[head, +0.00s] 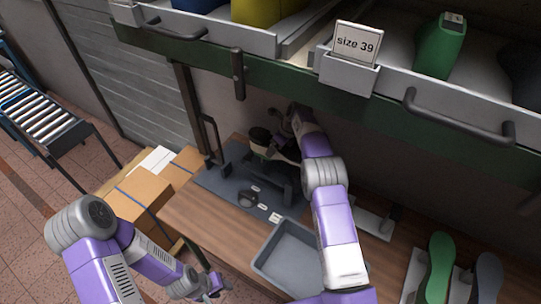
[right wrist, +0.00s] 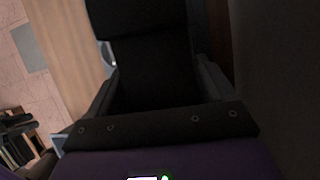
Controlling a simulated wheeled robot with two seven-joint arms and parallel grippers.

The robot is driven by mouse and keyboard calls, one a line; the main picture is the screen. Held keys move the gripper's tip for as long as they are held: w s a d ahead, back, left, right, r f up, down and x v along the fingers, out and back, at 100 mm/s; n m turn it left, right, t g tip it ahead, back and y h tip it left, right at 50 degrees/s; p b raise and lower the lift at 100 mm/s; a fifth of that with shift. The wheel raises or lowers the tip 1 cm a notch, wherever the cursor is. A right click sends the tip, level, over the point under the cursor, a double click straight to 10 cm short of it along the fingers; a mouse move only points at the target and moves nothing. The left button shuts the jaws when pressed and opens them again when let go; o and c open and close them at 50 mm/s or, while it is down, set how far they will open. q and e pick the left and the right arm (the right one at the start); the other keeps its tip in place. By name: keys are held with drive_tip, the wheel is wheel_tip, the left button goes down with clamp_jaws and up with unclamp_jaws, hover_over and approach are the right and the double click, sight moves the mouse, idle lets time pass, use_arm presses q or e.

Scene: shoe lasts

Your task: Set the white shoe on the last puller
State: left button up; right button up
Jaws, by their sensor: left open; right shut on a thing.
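The last puller (head: 215,182) is a dark grey base with raised dark parts, at the back left of the wooden bench. My right gripper (head: 279,126) is above its back end, by the wall, shut on what looks like the white shoe (head: 288,154). Only a pale strip of the shoe shows below the gripper, with dark and green parts beside it; my arm hides the rest. I cannot tell whether the shoe touches the puller. A dark shape fills the right wrist view, too dark to make out. My left gripper (head: 213,287) is open and empty, low at the bench's front left.
A grey tray (head: 262,262) stands at the bench's front. Green (head: 437,265) and dark (head: 487,275) soles lie at the right. A shelf with a "size 39" card (head: 356,43) hangs above. Cardboard boxes (head: 142,192) stand left of the bench.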

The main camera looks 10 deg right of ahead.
drive_tip(key=shift+r, duration=0.15)
idle(0.3)
drive_tip(key=shift+n, duration=0.4)
drive_tip(key=shift+a+f, duration=0.1)
drive_tip(key=shift+f, duration=0.15)
drive_tip(key=shift+f, duration=0.3)
drive_tip(key=shift+s, duration=0.1)
idle(0.4)
drive_tip(key=shift+f, duration=0.25)
drive_tip(key=shift+a+f+b, duration=0.1)
drive_tip(key=shift+f+b, duration=0.25)
drive_tip(key=shift+f, duration=0.25)
